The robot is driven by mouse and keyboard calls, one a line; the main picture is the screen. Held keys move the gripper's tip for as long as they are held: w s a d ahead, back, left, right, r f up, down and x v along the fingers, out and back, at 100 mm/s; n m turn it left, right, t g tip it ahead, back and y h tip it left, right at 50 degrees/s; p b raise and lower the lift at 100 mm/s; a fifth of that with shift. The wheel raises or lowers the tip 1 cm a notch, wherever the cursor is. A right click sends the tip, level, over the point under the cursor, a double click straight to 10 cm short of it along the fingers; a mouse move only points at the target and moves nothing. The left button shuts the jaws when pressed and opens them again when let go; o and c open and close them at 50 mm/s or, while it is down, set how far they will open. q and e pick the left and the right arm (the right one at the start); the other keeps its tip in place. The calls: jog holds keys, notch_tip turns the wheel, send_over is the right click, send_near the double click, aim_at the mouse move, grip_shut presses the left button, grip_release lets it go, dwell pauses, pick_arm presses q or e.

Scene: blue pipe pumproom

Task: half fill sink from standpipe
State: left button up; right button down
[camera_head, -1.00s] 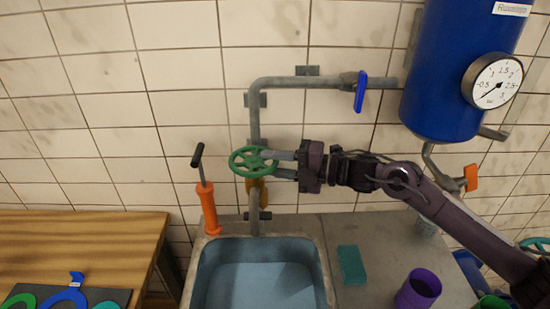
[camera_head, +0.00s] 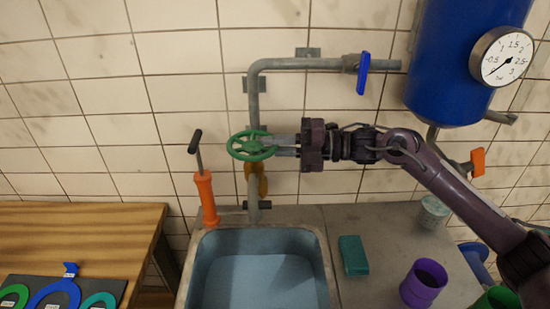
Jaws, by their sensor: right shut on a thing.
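The standpipe (camera_head: 254,107) is a grey pipe that runs along the tiled wall and bends down over the sink (camera_head: 320,262). Its green handwheel (camera_head: 238,147) sits on a brass-coloured valve (camera_head: 257,180). My right gripper (camera_head: 273,146) comes in from the right and is shut on the near right rim of the handwheel; its fingers partly cover the wheel. The sink is blue-grey inside, with a smooth lighter area at the bottom; I cannot tell the water level or whether water runs from the spout. My left gripper is not in view.
A blue lever (camera_head: 363,73) is on the upper pipe. A blue tank (camera_head: 445,70) with a gauge (camera_head: 500,57) hangs right. An orange hand pump (camera_head: 206,195) stands left of the sink. A teal sponge (camera_head: 353,255) and purple cup (camera_head: 423,283) are on the counter (camera_head: 385,235).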

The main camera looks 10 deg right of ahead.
jog(key=shift+w+f+n+g+y+b, duration=0.1)
jog(key=shift+w+n+g+y+b, duration=0.15)
jog(key=shift+n+g+b, duration=0.6)
jog(key=shift+w+f+n+g+y+b, duration=0.2)
jog(key=shift+n+g+b, duration=0.25)
jog(key=shift+g+b, duration=0.7)
jog(key=shift+r, duration=0.15)
jog(key=c, duration=1.5)
grip_release()
jog(key=shift+d+r, duration=0.1)
jog(key=shift+w, duration=0.1)
